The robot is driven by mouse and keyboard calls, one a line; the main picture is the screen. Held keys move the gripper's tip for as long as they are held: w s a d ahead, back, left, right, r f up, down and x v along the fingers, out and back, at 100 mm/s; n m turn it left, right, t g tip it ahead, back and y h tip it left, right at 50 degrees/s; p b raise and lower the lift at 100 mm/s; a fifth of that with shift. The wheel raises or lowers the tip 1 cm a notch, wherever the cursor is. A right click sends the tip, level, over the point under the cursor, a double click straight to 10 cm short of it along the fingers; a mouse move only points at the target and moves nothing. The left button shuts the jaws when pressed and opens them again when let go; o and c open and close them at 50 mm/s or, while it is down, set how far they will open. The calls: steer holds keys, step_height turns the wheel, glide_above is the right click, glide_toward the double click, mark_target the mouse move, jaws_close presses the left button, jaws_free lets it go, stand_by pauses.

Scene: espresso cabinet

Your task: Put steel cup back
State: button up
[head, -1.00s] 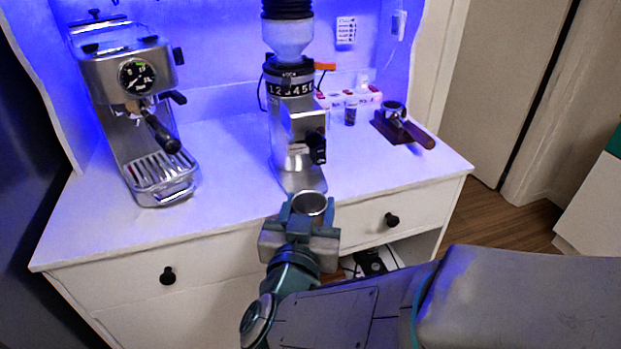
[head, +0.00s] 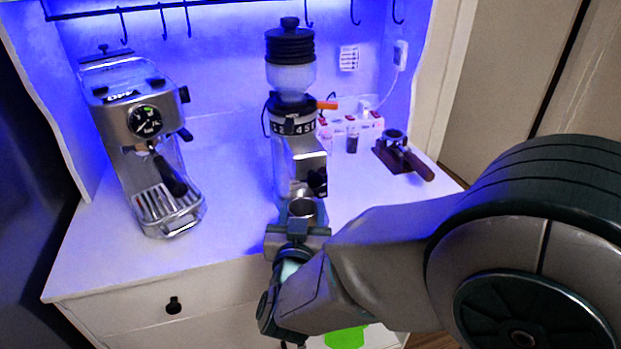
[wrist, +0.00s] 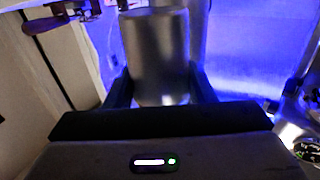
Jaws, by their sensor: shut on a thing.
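The steel cup (head: 303,208) is a small open-topped metal cup, upright in front of the grinder. My gripper (head: 300,222) is shut around its sides at the front of the cabinet top. In the wrist view the cup (wrist: 158,55) stands between the two dark fingers of my gripper (wrist: 160,88). The grinder (head: 304,165), with a clear hopper and black lid, is directly behind the cup. Whether the cup touches the grinder base or hangs above it, I cannot tell. My gripper and arm hide the cup's lower part.
The espresso machine (head: 150,140) stands at the left of the white cabinet top (head: 235,215). A portafilter (head: 412,160) rests on a brown stand (head: 385,155) at the right, near a small dark jar (head: 352,142). Hooks hang from a rail above. Clear surface lies between machine and grinder.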

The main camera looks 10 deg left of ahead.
steer(key=w, duration=0.4)
steer(key=w+a, duration=0.1)
steer(key=w, duration=0.2)
steer(key=shift+f+p, duration=0.15)
steer(key=shift+p, duration=0.25)
steer(key=shift+s+f, duration=0.15)
steer(key=shift+f, duration=0.05)
steer(key=shift+f, duration=0.2)
steer(key=o, duration=1)
